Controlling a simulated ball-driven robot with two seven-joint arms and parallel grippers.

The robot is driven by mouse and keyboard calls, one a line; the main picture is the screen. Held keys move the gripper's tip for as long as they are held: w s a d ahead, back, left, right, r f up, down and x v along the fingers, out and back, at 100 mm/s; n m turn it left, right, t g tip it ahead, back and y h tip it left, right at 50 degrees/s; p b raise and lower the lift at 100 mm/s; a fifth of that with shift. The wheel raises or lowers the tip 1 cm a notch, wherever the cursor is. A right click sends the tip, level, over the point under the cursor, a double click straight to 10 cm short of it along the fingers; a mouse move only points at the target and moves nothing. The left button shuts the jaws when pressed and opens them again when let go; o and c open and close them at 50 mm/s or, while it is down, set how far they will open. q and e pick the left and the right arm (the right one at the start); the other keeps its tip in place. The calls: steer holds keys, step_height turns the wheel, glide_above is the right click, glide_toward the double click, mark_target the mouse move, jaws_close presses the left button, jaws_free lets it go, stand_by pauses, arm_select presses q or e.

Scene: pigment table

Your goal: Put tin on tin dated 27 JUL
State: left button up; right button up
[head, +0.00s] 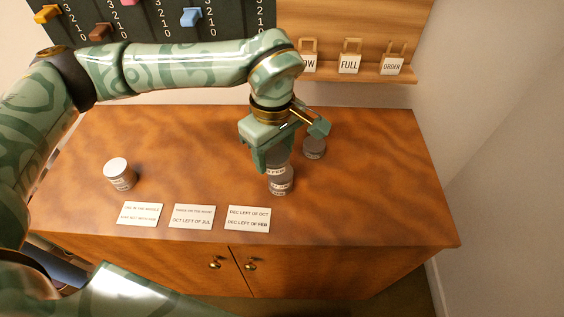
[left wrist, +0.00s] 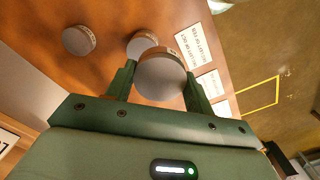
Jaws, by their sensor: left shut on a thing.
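My left gripper (head: 280,152) is shut on a grey tin (head: 277,159) with a white label. In the left wrist view the held tin (left wrist: 160,78) sits between the fingers (left wrist: 160,82). Another grey tin (head: 281,185) stands on the table directly below the held one. It partly shows behind the held tin in the left wrist view (left wrist: 140,42). I cannot tell whether the two touch. A third tin (head: 314,149) stands behind to the right. A tin with a pale lid (head: 120,174) stands at the left. The date labels are too small to read. My right gripper is out of view.
Three white cards (head: 139,214) (head: 192,216) (head: 247,218) lie along the front of the wooden table (head: 370,190). A shelf (head: 345,75) with tags stands at the back right, and a dark peg board (head: 225,30) at the back. The table's right side is clear.

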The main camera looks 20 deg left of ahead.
mark_target(280, 153)
arm_select(q)
steer(key=w+f, duration=0.1)
steer(key=f, duration=0.1)
steer(key=w+f, duration=0.1)
steer(key=w, duration=0.1)
steer(key=shift+f+b, duration=0.35)
steer(key=shift+b, duration=0.05)
steer(key=shift+w+f+b, duration=0.15)
steer(key=shift+f+b, duration=0.1)
steer(key=shift+f, duration=0.65)
steer(key=shift+w+f+b, duration=0.1)
steer(key=shift+f+b, duration=0.1)
steer(key=shift+f, duration=0.65)
steer(key=shift+f, duration=0.1)
steer(key=o, duration=1)
step_height(280, 153, up, 12)
steer(key=shift+r+p, duration=0.1)
steer(key=shift+p, duration=1.1)
